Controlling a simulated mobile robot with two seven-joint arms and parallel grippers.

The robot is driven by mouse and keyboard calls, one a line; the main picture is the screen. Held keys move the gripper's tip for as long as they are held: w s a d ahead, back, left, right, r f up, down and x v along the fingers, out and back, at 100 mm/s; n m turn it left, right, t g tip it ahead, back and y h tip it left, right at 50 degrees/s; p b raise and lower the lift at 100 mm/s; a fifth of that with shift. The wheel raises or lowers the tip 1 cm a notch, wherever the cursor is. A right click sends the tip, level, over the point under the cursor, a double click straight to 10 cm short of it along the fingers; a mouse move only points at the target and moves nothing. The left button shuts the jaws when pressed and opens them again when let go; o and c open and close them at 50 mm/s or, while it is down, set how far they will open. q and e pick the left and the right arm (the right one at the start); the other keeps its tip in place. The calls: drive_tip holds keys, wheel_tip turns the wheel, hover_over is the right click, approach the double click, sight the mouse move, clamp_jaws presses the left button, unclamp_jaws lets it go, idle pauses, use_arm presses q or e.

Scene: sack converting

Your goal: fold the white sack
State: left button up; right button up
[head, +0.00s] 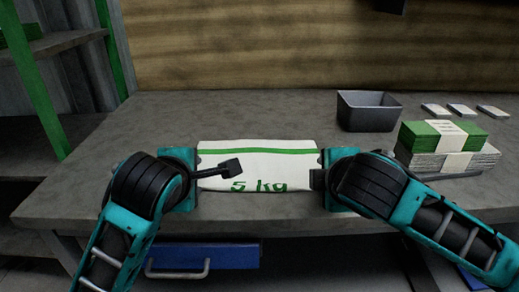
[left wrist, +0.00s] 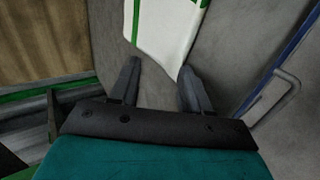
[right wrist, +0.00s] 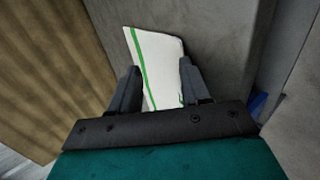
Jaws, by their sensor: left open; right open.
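The white sack (head: 257,167) lies flat on the grey table in front of me, with a green stripe near its far edge and green "5 kg" lettering near its front. My left gripper (head: 222,170) is open at the sack's left end; in the left wrist view the sack (left wrist: 170,30) shows just ahead of the fingertips (left wrist: 160,68). My right gripper (head: 318,178) is open at the sack's right end; in the right wrist view the sack (right wrist: 155,65) reaches between the fingers (right wrist: 160,75). I cannot tell whether any finger touches the cloth.
A grey metal bin (head: 368,111) stands at the back right. Bundled stacks of green (head: 443,137) and white sacks (head: 455,160) lie right of it, near several small cards (head: 463,111). The table (head: 220,115) is clear behind the sack. A blue drawer (head: 205,256) hangs below the front edge.

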use_arm(q)
drive_tip(key=s+r, duration=0.5)
drive_tip(key=r, duration=0.3)
drive_tip(key=shift+s, duration=0.3)
use_arm(e)
drive_tip(key=s+r, duration=0.5)
drive_tip(key=r, duration=0.3)
drive_tip(key=shift+s, duration=0.3)
